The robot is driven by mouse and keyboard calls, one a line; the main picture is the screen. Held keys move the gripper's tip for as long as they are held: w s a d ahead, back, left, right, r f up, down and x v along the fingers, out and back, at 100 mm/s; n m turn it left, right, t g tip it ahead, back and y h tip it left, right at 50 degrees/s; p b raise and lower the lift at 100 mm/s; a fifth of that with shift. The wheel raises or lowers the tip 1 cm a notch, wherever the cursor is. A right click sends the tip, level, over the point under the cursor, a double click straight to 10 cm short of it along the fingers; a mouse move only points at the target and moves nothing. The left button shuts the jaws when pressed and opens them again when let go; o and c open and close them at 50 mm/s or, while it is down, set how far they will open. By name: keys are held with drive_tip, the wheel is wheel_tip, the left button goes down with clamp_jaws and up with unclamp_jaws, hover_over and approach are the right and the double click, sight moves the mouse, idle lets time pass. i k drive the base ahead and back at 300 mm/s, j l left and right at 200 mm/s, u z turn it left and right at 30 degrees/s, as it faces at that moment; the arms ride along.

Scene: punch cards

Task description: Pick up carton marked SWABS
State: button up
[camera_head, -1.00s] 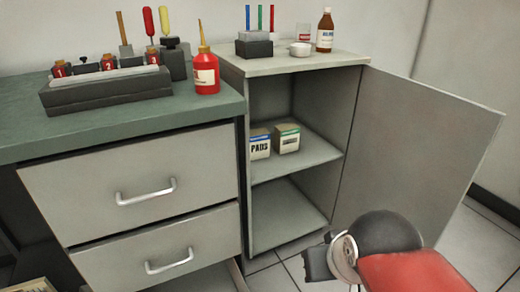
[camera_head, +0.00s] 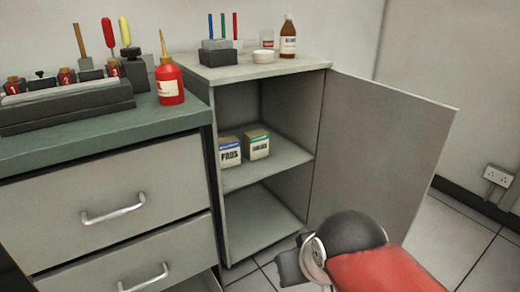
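Two small cartons stand side by side on the middle shelf of the open cabinet (camera_head: 268,180). The left carton (camera_head: 229,154), with a blue band, reads PADS. The right carton (camera_head: 257,147) has a green band; its label is too small to read, so I cannot confirm it says SWABS. My gripper (camera_head: 290,268) is low in front of the cabinet, below and to the right of the cartons and apart from them. My own wrist and red arm hide part of it, and its fingers are not clear enough to tell open from shut.
The cabinet door (camera_head: 380,150) stands open to the right. On the cabinet top are a pen block (camera_head: 218,57), a white dish (camera_head: 263,57) and a brown bottle (camera_head: 288,38). A drawer unit (camera_head: 110,205) with a red bottle (camera_head: 169,84) stands left. The lower shelf is empty.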

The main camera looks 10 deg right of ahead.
sight(256, 142)
drive_tip(key=i+l, duration=0.1)
drive_tip(key=l, duration=0.4)
drive_tip(key=l+z, duration=0.15)
drive_tip(key=l, duration=0.35)
drive_tip(key=i+l, duration=0.15)
drive_tip(key=l, duration=0.35)
drive_tip(key=i, duration=0.5)
drive_tip(key=l+z, duration=0.05)
